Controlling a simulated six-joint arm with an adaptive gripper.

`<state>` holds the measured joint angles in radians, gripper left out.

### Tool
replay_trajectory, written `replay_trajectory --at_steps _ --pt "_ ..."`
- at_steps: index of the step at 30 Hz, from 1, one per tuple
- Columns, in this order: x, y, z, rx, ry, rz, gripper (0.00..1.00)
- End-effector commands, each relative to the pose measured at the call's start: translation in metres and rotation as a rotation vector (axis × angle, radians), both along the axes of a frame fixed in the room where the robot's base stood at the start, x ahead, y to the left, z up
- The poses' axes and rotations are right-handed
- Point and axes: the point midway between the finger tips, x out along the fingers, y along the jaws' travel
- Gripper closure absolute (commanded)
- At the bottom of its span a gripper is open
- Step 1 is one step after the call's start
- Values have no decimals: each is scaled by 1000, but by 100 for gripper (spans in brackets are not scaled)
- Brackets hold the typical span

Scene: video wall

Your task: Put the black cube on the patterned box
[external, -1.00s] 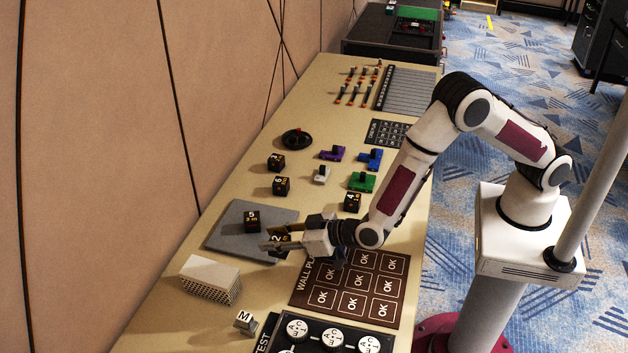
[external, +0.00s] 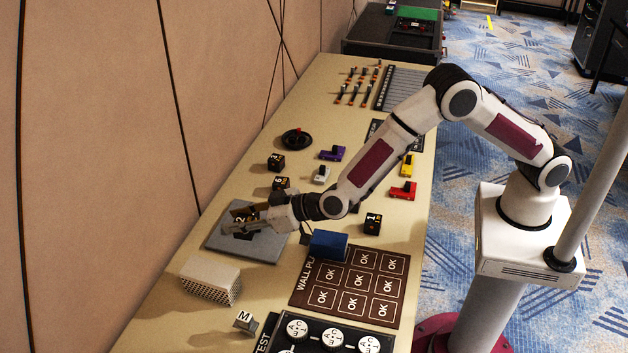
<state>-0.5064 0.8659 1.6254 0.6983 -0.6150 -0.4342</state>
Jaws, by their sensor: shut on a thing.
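My gripper (external: 238,226) is shut on a black cube (external: 240,217) marked 2, just above the grey pad (external: 270,246). The patterned box (external: 210,278), a pale box with a dotted mesh-like front, stands on the table in front of the pad, to the left. The gripper is behind the box, apart from it. The box's top is clear. Other black cubes stand further back: one (external: 276,162) near the dark round knob, and one marked 6 (external: 281,184), partly hidden by my arm. Another (external: 373,223), marked 1, is right of my wrist.
A blue block (external: 328,244) stands at the back edge of the dark OK panel (external: 345,285). A small grey M cube (external: 244,319) and a panel of white dials (external: 333,340) are at the front. Coloured sliders (external: 404,190) lie beyond my arm. The wall borders the table's left side.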

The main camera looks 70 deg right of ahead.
Motion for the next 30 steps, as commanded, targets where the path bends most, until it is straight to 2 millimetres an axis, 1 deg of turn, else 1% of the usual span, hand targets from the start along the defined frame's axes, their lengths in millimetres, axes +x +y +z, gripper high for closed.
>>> replay_trajectory --at_steps 1,5,8,11,19,23,28,30 --pt "10 5 8 2 -4 25 90" --pt "28 21 23 -1 -3 106 90" --pt "37 32 32 -2 -2 157 90" --pt "42 41 38 -1 -1 199 90" --pt "46 62 45 -2 0 280 90" --pt "44 66 44 -1 0 299 90" --pt "40 67 35 0 3 305 90" --pt "41 67 36 -1 1 304 90"
